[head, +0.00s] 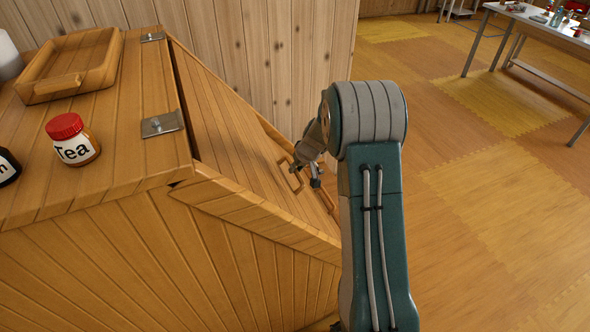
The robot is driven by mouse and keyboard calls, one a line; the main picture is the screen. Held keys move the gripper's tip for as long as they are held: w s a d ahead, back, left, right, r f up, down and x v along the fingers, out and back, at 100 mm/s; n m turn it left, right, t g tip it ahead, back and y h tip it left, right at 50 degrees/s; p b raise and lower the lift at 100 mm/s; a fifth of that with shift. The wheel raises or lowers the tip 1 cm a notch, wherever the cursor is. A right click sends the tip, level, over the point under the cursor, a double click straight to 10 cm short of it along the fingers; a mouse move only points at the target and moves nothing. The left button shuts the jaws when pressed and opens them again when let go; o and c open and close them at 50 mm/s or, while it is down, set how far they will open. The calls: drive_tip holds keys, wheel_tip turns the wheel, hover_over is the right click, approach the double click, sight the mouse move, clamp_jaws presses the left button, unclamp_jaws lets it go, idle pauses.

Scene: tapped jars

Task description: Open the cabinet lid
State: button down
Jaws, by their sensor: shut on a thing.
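The wooden cabinet (250,255) stands on the left side of the head view. Its sloping plank lid (222,125) is hinged to the flat top by two metal hinges, the nearer hinge (162,124) being plain to see. The lid lies down along the slope, with a narrow dark gap at its upper edge. A wooden handle (291,178) sits on the lower part of the lid. My gripper (305,172) is at this handle and appears shut on it. My arm partly hides the gripper and the lid's lower right edge.
A jar labelled Tea with a red cap (68,140), a dark jar (7,166) and a wooden tray (70,68) stand on the cabinet top. A plank wall rises behind. Open floor (490,190) lies to the right, with a table (540,25) far off.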

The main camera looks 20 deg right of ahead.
drive_tip(key=d+r+n+h, duration=0.15)
drive_tip(key=d+r, duration=0.25)
drive_tip(key=r, duration=0.4)
drive_tip(key=d+r+h, duration=0.3)
drive_tip(key=d+r, duration=0.1)
drive_tip(key=r, duration=0.4)
drive_tip(key=d+r+h, duration=0.3)
drive_tip(key=d+r, duration=0.2)
drive_tip(key=r, duration=0.3)
wheel_tip(320, 180, up, 19)
drive_tip(key=a+n+h, duration=0.1)
drive_tip(key=a+h, duration=0.2)
drive_tip(key=h, duration=0.2)
drive_tip(key=a+r+n+t+h, duration=0.3)
drive_tip(key=a+r+h, duration=0.4)
drive_tip(key=a+r, duration=1)
wheel_tip(320, 180, up, 4)
drive_tip(key=shift+a+r, duration=0.1)
drive_tip(key=shift+a, duration=0.1)
drive_tip(key=shift+w, duration=0.1)
